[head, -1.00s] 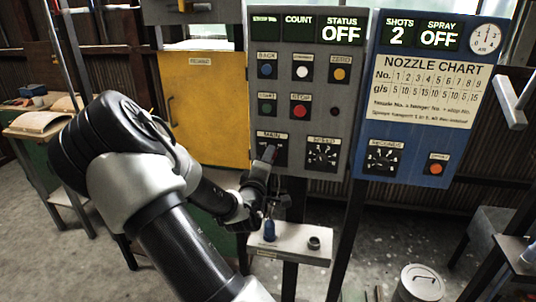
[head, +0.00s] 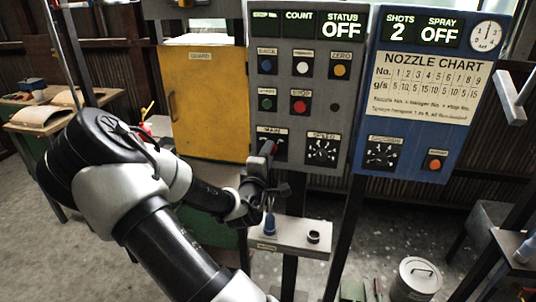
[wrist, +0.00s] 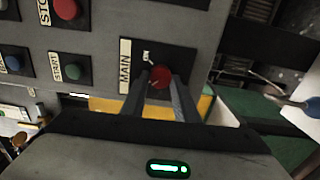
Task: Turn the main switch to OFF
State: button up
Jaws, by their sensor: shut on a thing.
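The main switch is a red knob (wrist: 161,76) on a black plate labelled MAIN, at the top middle of the wrist view. An ON mark shows at the plate's upper left. My gripper (wrist: 160,84) has one finger on each side of the knob and is shut on it. In the head view my gripper (head: 266,156) reaches the main switch plate (head: 282,149) at the lower left of the grey panel (head: 318,112) and hides most of the knob. Its exact turn angle is hard to tell.
The SPEED dial (head: 322,150) is just right of the main switch. The red stop button (head: 300,106) and green start button (head: 267,104) sit above. The status display (head: 341,30) reads OFF.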

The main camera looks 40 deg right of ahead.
jog(key=o, duration=1)
jog(key=shift+d, duration=0.1)
jog(key=shift+o, duration=0.2)
jog(key=p+v, duration=0.8)
jog(key=v, duration=0.9)
jog(key=shift+s+p, duration=0.2)
jog(key=shift+p, duration=0.2)
